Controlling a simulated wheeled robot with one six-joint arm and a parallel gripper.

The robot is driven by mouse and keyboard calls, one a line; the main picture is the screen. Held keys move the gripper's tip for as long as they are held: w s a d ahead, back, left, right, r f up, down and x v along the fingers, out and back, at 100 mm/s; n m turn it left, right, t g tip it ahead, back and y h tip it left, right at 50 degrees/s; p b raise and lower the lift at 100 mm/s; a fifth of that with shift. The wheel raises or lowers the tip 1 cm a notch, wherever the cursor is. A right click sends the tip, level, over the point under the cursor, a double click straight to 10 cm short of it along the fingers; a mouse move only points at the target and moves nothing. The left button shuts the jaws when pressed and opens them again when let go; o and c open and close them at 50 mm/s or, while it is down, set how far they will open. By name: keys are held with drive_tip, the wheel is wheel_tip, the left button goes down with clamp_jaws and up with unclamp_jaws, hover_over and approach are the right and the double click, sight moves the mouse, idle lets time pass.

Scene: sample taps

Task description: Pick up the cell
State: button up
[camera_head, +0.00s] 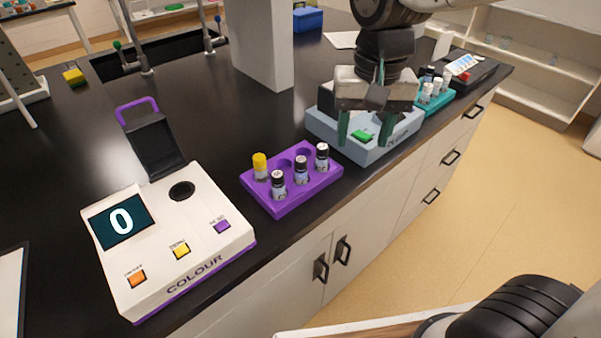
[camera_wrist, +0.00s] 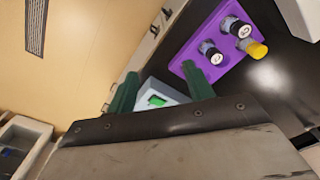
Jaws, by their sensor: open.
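A purple rack (camera_head: 291,195) stands on the black bench and also shows in the wrist view (camera_wrist: 190,50). I cannot tell which vial is the cell. My gripper (camera_head: 364,143) is open and empty, its green fingers above a blue-grey device (camera_head: 323,121) right of the rack. Its fingers show apart in the wrist view (camera_wrist: 162,76).
A white colour meter (camera_head: 205,237) reads 0; its lid (camera_head: 153,145) is up and its round well (camera_head: 182,190) is open. A teal rack (camera_head: 430,103) with vials stands behind the blue-grey device. A white pillar (camera_head: 258,45) rises behind the purple rack.

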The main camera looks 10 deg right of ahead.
hover_over(301, 159)
drive_tip(key=shift+m, duration=0.4)
drive_tip(key=f, duration=0.5)
drive_tip(key=shift+s+a, duration=0.1)
drive_tip(key=shift+s, duration=0.3)
drive_tip(key=f, duration=0.7)
drive_tip(key=shift+w+f, duration=0.25)
drive_tip(key=shift+w, duration=0.15)
drive_tip(key=c, duration=0.9)
